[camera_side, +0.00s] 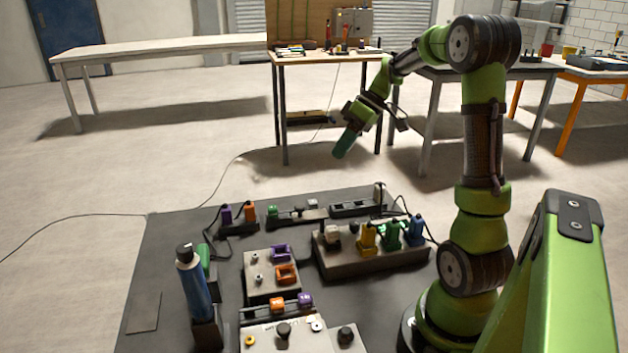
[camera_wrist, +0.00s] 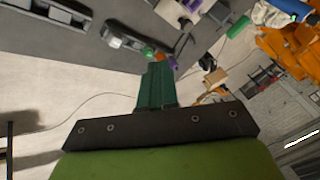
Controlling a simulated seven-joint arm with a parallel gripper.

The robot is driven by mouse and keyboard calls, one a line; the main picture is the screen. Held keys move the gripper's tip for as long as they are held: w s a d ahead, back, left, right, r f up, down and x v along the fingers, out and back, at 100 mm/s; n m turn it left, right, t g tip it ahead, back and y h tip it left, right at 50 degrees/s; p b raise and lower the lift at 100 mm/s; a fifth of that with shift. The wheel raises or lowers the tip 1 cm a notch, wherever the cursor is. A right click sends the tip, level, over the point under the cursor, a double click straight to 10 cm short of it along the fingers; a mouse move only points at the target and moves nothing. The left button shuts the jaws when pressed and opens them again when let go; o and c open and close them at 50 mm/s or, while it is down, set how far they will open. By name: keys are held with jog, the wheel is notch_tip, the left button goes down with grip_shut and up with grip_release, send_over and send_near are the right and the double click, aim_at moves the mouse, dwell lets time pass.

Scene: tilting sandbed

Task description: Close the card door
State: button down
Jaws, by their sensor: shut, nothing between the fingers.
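My gripper (camera_side: 343,144) hangs in the air above the far edge of the dark work mat, pointing down and left, with its green fingers together and empty. In the wrist view its teal fingers (camera_wrist: 157,85) also show closed, with nothing between them. I cannot pick out a card door for certain in either view. A low grey unit with a slot-like top (camera_side: 357,207) stands at the back of the mat, below and apart from my gripper. Whether it bears the door is too small to tell.
The dark mat (camera_side: 175,255) holds a block of yellow, green and blue plugs (camera_side: 372,262), a board with purple and orange parts (camera_side: 272,290), and an upright blue bottle-like object (camera_side: 192,285). Cables run across it. The air around my gripper is clear.

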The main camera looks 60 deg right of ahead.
jog(key=w+a+f, duration=0.3)
jog(key=a+f, duration=0.5)
jog(key=shift+w+a+f, duration=0.2)
jog(key=shift+w+f, duration=0.05)
jog(key=shift+f, duration=0.15)
